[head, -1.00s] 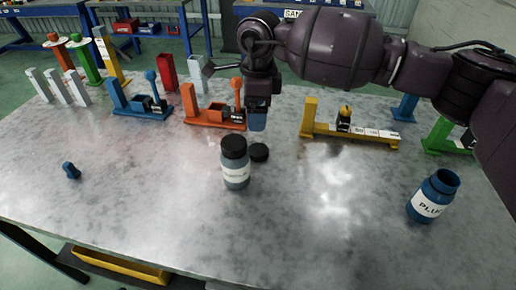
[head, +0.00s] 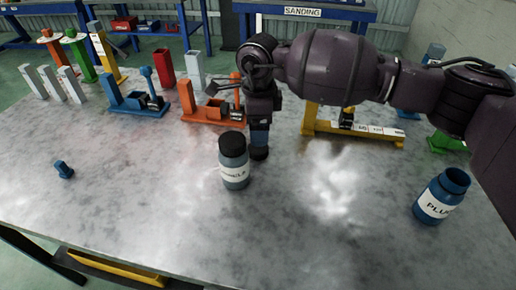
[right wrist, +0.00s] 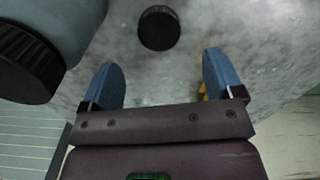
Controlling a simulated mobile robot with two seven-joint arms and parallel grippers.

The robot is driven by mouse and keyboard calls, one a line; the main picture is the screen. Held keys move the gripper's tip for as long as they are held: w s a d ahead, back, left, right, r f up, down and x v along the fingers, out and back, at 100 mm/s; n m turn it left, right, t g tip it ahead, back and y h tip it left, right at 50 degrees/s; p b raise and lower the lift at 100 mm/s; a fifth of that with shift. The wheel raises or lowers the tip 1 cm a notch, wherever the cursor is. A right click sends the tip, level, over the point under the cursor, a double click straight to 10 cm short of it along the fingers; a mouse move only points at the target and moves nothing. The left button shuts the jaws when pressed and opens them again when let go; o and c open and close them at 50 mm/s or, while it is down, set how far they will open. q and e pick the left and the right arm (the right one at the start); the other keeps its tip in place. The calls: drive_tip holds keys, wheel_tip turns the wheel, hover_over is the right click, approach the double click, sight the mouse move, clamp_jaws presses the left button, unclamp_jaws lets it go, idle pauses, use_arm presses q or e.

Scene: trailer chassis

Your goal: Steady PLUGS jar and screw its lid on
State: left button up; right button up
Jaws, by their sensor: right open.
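The PLUGS jar (head: 437,198) is blue with a white label and stands upright, uncovered, near the table's right front in the head view. A loose black lid (head: 258,153) lies on the table near the middle. It also shows in the right wrist view (right wrist: 158,28), beyond my fingertips. My right gripper (head: 259,142) points down just above or behind this lid, partly overlapping it. In the right wrist view its blue fingers (right wrist: 163,72) are apart with nothing between them. My left gripper is in neither view.
A second jar (head: 234,165) with a black lid on stands left of the loose lid, close to my right gripper. A small blue part (head: 64,169) lies at left. Orange (head: 212,115), blue (head: 138,105) and yellow (head: 352,130) fixtures stand behind. The front middle is clear.

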sight(258, 150)
drive_tip(key=shift+f, duration=0.9)
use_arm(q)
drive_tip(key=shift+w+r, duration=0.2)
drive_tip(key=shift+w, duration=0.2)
use_arm(e)
drive_tip(key=f+b, duration=0.1)
drive_tip(key=f, duration=0.4)
drive_tip(key=shift+d+f, duration=0.15)
drive_tip(key=shift+d, duration=0.05)
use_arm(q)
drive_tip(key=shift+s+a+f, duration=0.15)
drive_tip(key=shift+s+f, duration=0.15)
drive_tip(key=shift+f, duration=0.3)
use_arm(e)
drive_tip(key=shift+c, duration=0.3)
drive_tip(key=c, duration=0.9)
